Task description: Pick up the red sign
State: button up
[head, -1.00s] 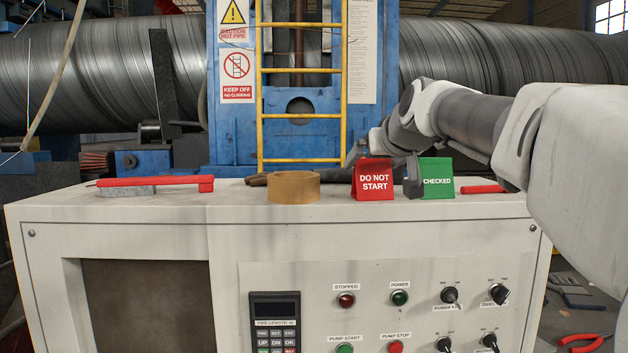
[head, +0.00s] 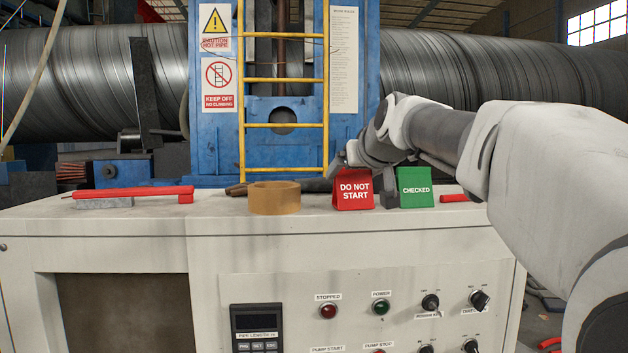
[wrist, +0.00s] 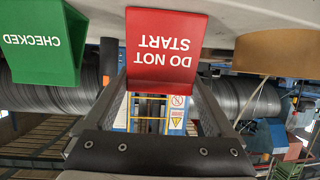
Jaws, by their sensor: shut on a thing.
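The red "DO NOT START" sign (head: 354,191) stands upright on top of the white control cabinet (head: 225,225). My gripper (head: 364,180) reaches in from the right and is shut on the red sign, with a finger showing at the sign's right side. In the wrist view, which is upside down, the red sign (wrist: 164,45) sits between the ends of the two fingers. Part of the gripper is hidden behind the sign in the head view. I cannot tell any gap between sign and cabinet top.
The green "CHECKED" sign (head: 416,188) stands close to the right of the red sign and gripper. A tan tape roll (head: 275,198) is to the left. A red tool (head: 133,192) lies farther left, and a red object (head: 454,198) lies right. A yellow ladder (head: 285,125) stands behind.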

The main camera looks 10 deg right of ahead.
jog(key=r, duration=0.1)
jog(key=r+p, duration=0.1)
jog(key=r, duration=0.2)
jog(key=shift+s+d+r, duration=0.1)
jog(key=shift+d+r, duration=0.15)
jog(key=shift+r, duration=0.15)
jog(key=s+d+r+p, duration=0.1)
jog(key=s+d+r, duration=0.4)
jog(key=d, duration=0.4)
jog(key=shift+s+d+r, duration=0.2)
jog(key=shift+d+r, duration=0.2)
jog(key=shift+r, duration=0.15)
jog(key=shift+s, duration=0.1)
